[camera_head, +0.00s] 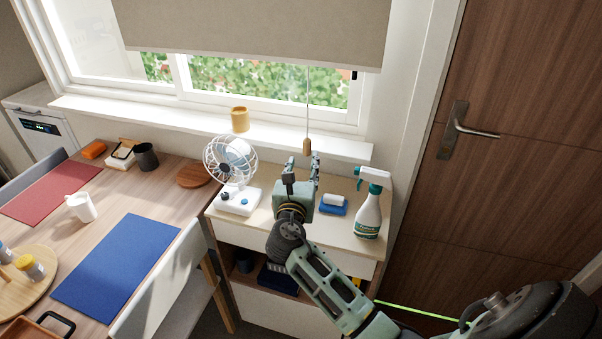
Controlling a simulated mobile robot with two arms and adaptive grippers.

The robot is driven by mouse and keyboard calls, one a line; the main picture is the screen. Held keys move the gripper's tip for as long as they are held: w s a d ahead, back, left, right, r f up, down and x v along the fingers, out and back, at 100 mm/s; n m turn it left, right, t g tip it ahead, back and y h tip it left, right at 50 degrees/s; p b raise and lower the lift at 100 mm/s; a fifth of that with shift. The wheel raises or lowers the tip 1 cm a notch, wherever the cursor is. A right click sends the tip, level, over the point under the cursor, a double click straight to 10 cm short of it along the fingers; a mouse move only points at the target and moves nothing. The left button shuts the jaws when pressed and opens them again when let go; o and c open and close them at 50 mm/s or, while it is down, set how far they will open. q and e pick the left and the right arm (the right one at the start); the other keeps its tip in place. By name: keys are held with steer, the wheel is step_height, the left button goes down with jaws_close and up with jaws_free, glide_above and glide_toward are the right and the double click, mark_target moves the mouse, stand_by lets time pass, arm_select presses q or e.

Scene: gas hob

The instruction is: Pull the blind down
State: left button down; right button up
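The beige roller blind (262,28) hangs over the upper part of the window, with glass and greenery showing below its bottom edge. A thin pull cord (307,105) hangs from the blind's right part and ends in a small wooden knob (307,147). My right gripper (302,166) is just below the knob, above the cabinet top, with its two fingers pointing up and spread apart. The knob appears close above the fingertips, not between them; the exact depth gap is hard to tell. My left gripper is not in view.
A white fan (238,199) stands left of my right gripper on the cabinet (271,229). A spray bottle (368,208) and a blue sponge holder (333,206) are to the right. A yellow cup (240,119) stands on the windowsill (190,122). A brown door (520,150) is at right.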

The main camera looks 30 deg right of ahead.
steer(key=shift+v, duration=1.5)
steer(key=shift+c, duration=0.6)
